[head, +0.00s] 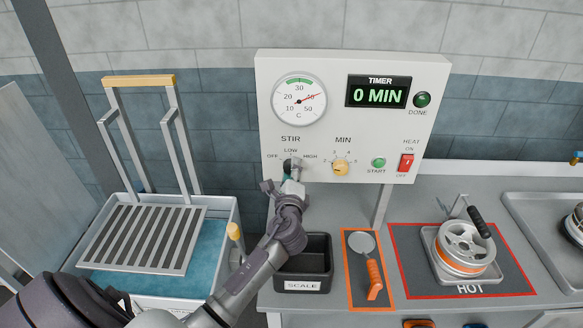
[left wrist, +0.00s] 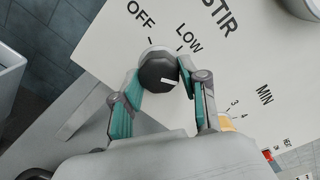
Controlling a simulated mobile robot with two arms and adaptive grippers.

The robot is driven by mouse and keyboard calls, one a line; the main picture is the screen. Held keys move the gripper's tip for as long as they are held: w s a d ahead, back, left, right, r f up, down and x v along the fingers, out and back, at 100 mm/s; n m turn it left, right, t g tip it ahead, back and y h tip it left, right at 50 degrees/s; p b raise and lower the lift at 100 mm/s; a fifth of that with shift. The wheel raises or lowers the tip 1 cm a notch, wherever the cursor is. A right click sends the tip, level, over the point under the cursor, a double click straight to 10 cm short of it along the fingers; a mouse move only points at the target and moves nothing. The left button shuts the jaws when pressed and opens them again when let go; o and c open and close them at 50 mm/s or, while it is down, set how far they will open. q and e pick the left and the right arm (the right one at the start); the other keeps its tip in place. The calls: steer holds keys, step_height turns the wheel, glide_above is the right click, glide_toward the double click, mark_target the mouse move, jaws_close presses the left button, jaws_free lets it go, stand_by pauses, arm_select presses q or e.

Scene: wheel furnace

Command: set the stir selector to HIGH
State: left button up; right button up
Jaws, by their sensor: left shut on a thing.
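The stir selector is a dark round knob (left wrist: 158,72) on the white panel, under the STIR lettering. In the head view it shows only partly, at the tip of my left gripper (head: 291,173). The left wrist view shows my left gripper (left wrist: 160,88) shut on the knob, with one teal finger pad on each side. The knob's white mark points toward the right-hand finger, away from the OFF and LOW labels. HIGH is hidden behind that finger in the left wrist view, but is readable in the head view. My right gripper is not in view.
Right of the selector are a yellow MIN knob (head: 341,168), a green START button (head: 379,162) and a red HEAT switch (head: 406,163). Below stand a black SCALE bin (head: 303,283) and an orange-handled tool (head: 373,275). The timer (head: 379,92) reads 0 MIN.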

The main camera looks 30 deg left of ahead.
arm_select(q)
steer(key=shift+a+r+m, duration=0.15)
steer(key=shift+r+m, duration=0.15)
steer(key=shift+m, duration=0.3)
steer(key=o, duration=0.9)
steer(key=shift+o, duration=1.1)
steer(key=shift+w+f, duration=0.1)
steer(key=shift+f, duration=0.15)
steer(key=v, duration=1.2)
